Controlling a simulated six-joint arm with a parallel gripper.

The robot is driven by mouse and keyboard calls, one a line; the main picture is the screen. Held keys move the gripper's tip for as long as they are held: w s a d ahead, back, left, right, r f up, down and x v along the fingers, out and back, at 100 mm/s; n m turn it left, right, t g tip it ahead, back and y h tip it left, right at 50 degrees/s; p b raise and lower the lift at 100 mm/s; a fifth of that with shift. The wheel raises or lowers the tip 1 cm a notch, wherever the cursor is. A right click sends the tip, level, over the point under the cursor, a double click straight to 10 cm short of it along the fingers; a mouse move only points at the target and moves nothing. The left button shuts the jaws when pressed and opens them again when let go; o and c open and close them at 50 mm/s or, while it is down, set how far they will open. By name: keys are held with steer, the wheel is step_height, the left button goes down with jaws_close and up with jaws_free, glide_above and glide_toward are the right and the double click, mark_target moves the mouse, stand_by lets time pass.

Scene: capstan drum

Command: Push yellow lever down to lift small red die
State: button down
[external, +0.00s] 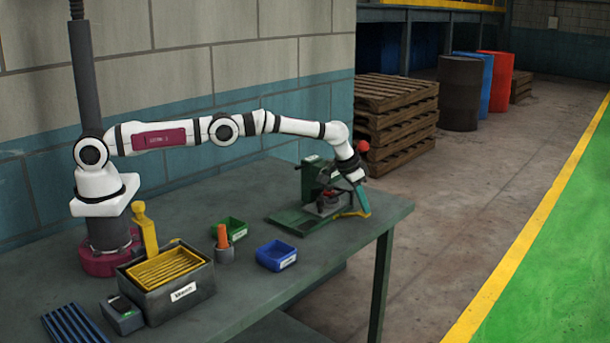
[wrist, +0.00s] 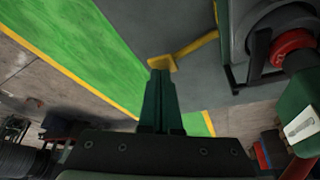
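The yellow lever (external: 350,214) sticks out at the right front of the green-based machine (external: 290,221). In the wrist view, the lever's flat end (wrist: 162,63) lies at my fingertips and its bar (wrist: 197,46) runs to the upper right. My gripper (external: 364,207) points down at the lever's end; its green fingers (wrist: 160,74) are together. I cannot tell whether the tips touch the lever. A small red part (external: 327,195) sits at the machine's middle, and a red ring-shaped part (wrist: 292,48) shows in the wrist view. I cannot tell which part is the die.
The machine stands near the right end of the table (external: 335,266). A blue bin (external: 276,257), a green bin (external: 232,229), an orange-handled tool in a cup (external: 223,240) and a grey box (external: 180,297) stand to its left.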

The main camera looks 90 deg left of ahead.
steer(key=shift+f, duration=0.3)
steer(key=shift+w+d+f, duration=0.1)
steer(key=shift+d+f, duration=0.05)
steer(key=shift+f, duration=0.25)
step_height(320, 180, up, 10)
steer(key=s+a, duration=0.1)
steer(key=shift+s+a+r, duration=0.2)
steer(key=shift+a+r, duration=0.05)
stand_by(0.5)
